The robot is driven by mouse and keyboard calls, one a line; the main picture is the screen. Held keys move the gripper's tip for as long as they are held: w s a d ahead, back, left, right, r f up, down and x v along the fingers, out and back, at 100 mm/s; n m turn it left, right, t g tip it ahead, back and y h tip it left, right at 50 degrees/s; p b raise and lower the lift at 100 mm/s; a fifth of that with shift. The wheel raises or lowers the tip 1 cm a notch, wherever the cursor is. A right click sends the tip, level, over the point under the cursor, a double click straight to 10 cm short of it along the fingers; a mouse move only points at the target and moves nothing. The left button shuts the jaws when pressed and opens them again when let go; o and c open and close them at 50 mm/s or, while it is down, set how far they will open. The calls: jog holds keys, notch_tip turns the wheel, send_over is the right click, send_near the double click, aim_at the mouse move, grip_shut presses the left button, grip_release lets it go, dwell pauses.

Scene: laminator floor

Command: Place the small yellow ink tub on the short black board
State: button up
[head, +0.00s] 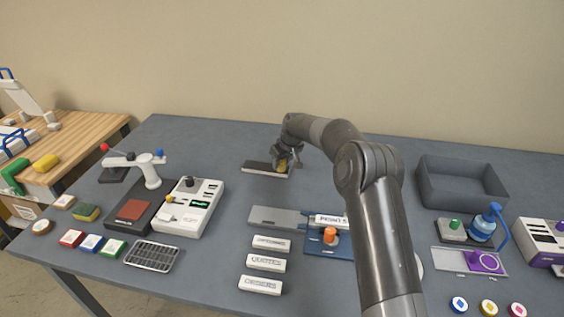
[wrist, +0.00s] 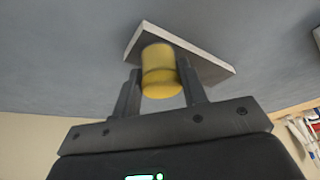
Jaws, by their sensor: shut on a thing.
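The small yellow ink tub (wrist: 161,76) is between the two fingers of my gripper (wrist: 159,70) in the wrist view, and the gripper is shut on it. The tub shows as a small yellow patch (head: 283,164) in the head view, partly hidden by my gripper (head: 285,160). The short black board (head: 260,168) lies flat at the back middle of the table, dark on top with a pale edge. It also shows in the wrist view (wrist: 206,66), behind the tub. The tub is over the board's right end; I cannot tell whether it touches.
A grey plate (head: 275,216) and several white labelled blocks (head: 266,263) lie in front. A stamping stand (head: 149,170) and a white device (head: 190,207) stand left. A grey bin (head: 463,185) stands back right. The table around the board is clear.

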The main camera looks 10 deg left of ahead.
jog(key=shift+f, duration=0.15)
jog(key=o, duration=1)
